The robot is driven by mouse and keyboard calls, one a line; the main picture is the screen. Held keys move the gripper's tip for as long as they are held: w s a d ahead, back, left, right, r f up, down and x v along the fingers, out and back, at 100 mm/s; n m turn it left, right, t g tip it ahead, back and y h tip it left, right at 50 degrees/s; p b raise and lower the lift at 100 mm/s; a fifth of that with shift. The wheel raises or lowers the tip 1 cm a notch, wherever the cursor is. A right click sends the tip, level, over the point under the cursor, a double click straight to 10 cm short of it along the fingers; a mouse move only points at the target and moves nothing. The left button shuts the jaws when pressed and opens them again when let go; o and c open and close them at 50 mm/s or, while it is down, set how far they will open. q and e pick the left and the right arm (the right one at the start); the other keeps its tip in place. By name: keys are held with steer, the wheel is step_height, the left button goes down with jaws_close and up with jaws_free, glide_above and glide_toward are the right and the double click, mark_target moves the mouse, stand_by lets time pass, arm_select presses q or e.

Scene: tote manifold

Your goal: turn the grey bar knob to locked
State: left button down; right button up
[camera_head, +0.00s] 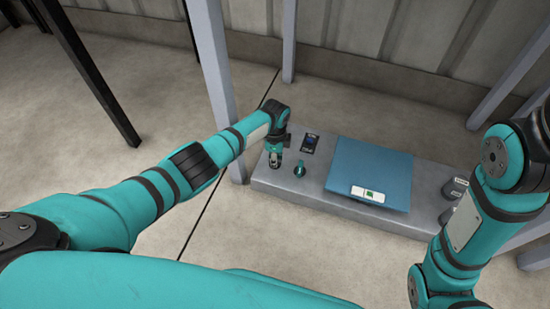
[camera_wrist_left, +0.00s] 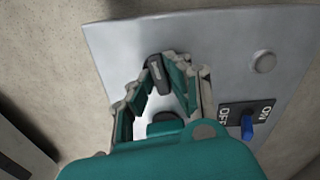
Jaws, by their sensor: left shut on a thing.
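The grey bar knob (camera_wrist_left: 158,75) shows in the left wrist view as a short dark bar with a pale mark. It stands between the fingertips of my left gripper (camera_wrist_left: 162,70), which is shut on it. In the head view my left gripper (camera_head: 275,160) is at the left end of a low grey block (camera_head: 262,182), and it hides the knob there. Which position the knob points to cannot be read. My right arm is at the right of the head view, but its gripper is not in view.
A blue switch (camera_wrist_left: 247,128) on a black ON/OFF plate (camera_head: 310,143) is close to the gripper. A blue flat-topped box (camera_head: 370,165) covers the middle of the block. A grey post (camera_head: 215,70) rises near my left forearm.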

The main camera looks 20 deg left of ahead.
arm_select(q)
steer(key=shift+m, duration=1.1)
steer(key=c, duration=1.3)
jaws_free()
step_height(320, 180, up, 12)
steer(key=shift+r, duration=0.1)
steer(key=shift+d, duration=0.15)
